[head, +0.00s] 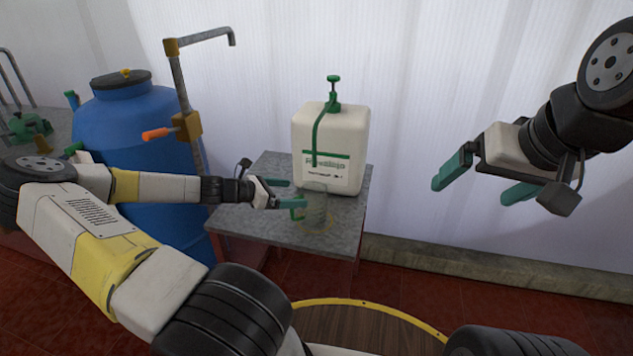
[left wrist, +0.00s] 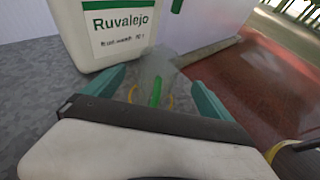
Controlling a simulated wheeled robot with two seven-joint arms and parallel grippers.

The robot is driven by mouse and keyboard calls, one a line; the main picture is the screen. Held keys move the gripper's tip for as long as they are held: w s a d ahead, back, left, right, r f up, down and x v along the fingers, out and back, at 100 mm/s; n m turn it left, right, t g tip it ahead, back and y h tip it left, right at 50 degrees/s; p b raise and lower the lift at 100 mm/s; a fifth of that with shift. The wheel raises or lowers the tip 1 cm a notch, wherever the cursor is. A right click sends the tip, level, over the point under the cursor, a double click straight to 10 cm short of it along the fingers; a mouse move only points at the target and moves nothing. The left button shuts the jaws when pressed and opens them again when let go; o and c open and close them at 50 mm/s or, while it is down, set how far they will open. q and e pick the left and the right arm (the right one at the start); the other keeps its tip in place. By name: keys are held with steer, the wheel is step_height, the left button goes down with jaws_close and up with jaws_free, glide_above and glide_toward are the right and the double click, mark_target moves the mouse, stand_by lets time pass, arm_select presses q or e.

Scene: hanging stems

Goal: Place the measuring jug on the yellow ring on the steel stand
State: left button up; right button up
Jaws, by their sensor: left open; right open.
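The clear measuring jug (head: 316,207) stands upright on the steel stand (head: 265,222), within or over the faint yellow ring (head: 314,229). In the left wrist view the jug (left wrist: 156,66) is see-through, its green handle (left wrist: 155,92) faces me, and parts of the yellow ring (left wrist: 170,103) show on both sides of the handle. My left gripper (head: 283,193) is open at the jug's left side, with the handle between its spread fingers; whether they touch it I cannot tell. My right gripper (head: 482,180) is open and empty, high at the right. The jug's exact centring is unclear.
A white canister (head: 335,145) with a green pump stands behind the jug on the stand. A round wooden top (head: 350,328) with a yellow rim is in front.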

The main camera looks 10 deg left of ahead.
arm_select(q)
steer(key=s+d+r+m+g+y, duration=0.3)
steer(key=s+d+r+m+g, duration=0.2)
steer(key=s+d+m+g, duration=0.5)
steer(key=s+r+m+t+y, duration=0.2)
steer(key=s+r+m+t, duration=0.1)
steer(key=s+r+m, duration=0.5)
steer(key=s+d+r+m+t+y, duration=0.1)
steer(key=s+r+m+t, duration=0.3)
steer(key=s+r+m, duration=0.5)
step_height(320, 180, up, 6)
steer(key=shift+s+r+y, duration=0.1)
steer(key=shift+s+y, duration=0.15)
steer(key=shift+y, duration=0.55)
